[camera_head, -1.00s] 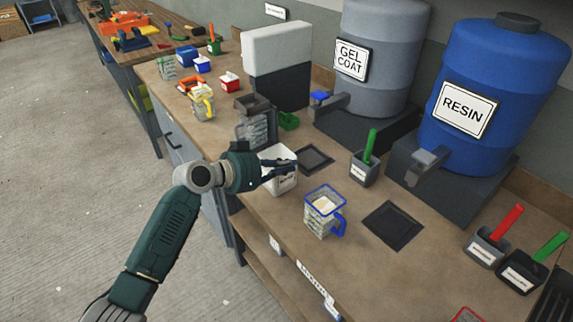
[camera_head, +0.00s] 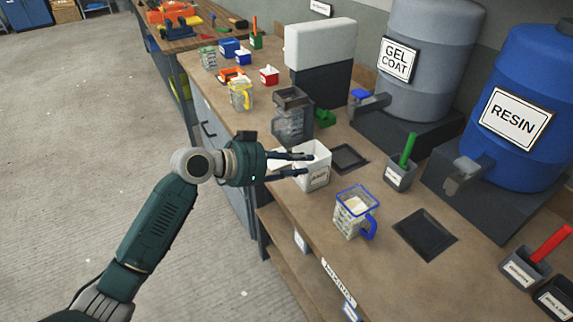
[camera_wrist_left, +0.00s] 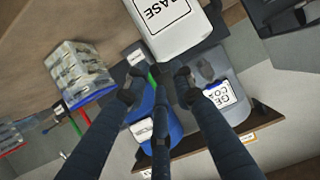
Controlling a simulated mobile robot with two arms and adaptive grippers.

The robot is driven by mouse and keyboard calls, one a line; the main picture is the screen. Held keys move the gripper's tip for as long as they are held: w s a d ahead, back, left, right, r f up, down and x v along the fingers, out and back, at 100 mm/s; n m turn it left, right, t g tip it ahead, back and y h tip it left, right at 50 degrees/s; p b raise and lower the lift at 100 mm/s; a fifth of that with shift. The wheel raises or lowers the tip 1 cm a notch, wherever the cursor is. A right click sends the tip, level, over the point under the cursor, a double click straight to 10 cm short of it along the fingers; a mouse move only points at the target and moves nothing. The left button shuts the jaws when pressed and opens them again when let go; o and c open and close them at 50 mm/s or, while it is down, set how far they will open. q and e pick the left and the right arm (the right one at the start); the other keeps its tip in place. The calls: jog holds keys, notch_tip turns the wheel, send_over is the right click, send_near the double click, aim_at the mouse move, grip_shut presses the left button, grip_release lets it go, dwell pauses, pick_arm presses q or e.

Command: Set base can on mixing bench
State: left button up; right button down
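The base can (camera_head: 318,175) is a white, open-topped container. It stands upright on the mixing bench (camera_head: 275,220) near the front edge, in the head view. In the left wrist view the can (camera_wrist_left: 178,35) fills the top middle, with its BASE label showing. My left gripper (camera_head: 305,164) is at the can's left side, its fingers spread. In the left wrist view its fingertips (camera_wrist_left: 157,84) are apart with nothing held between them, and the can lies beyond them. Whether a fingertip touches the can cannot be told. My right gripper is not in view.
A blue-rimmed jug (camera_head: 352,216) stands to the can's right, near the front edge. A dark square pad (camera_head: 348,158) lies behind the can, another (camera_head: 425,234) farther right. A grey-lidded clear container (camera_head: 291,120) stands behind left. Gel coat (camera_head: 425,55) and resin (camera_head: 520,105) drums line the back.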

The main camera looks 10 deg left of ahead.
pick_arm(q)
jog(key=shift+b+v, duration=0.3)
jog(key=shift+v, duration=1.95)
jog(key=shift+d+f, duration=0.1)
jog(key=shift+d, duration=0.05)
